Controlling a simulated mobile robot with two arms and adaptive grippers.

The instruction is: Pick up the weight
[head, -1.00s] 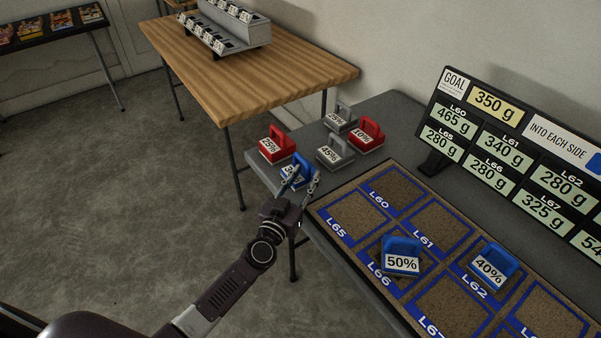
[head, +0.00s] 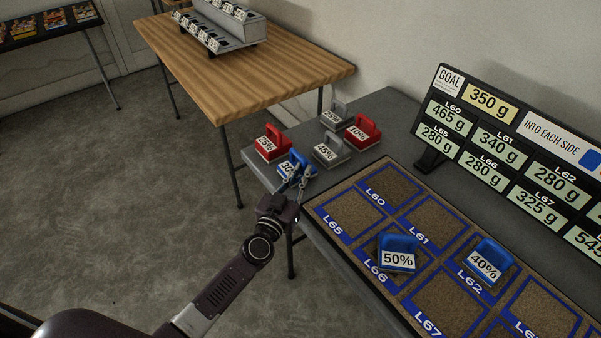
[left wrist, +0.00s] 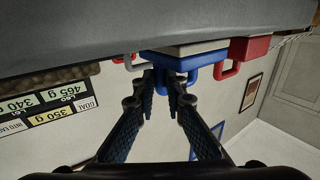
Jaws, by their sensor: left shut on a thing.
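The blue weight marked 30% (head: 285,171) is at the near left corner of the grey table, beside the other loose weights. My left gripper (head: 298,180) is shut on its blue handle, with the arm reaching in from below. In the left wrist view, which looks upside down, the blue weight (left wrist: 206,71) hangs from the top and its handle sits between the fingertips of my left gripper (left wrist: 162,82). I cannot tell whether the weight is clear of the table. My right gripper is not in view.
Red 25% (head: 270,149), grey 45% (head: 328,153), grey 25% (head: 333,118) and red 10% (head: 360,136) weights stand close behind. Blue 50% (head: 397,262) and 40% (head: 486,268) weights sit on the marked mat (head: 385,185). A display board (head: 510,150) stands behind the mat.

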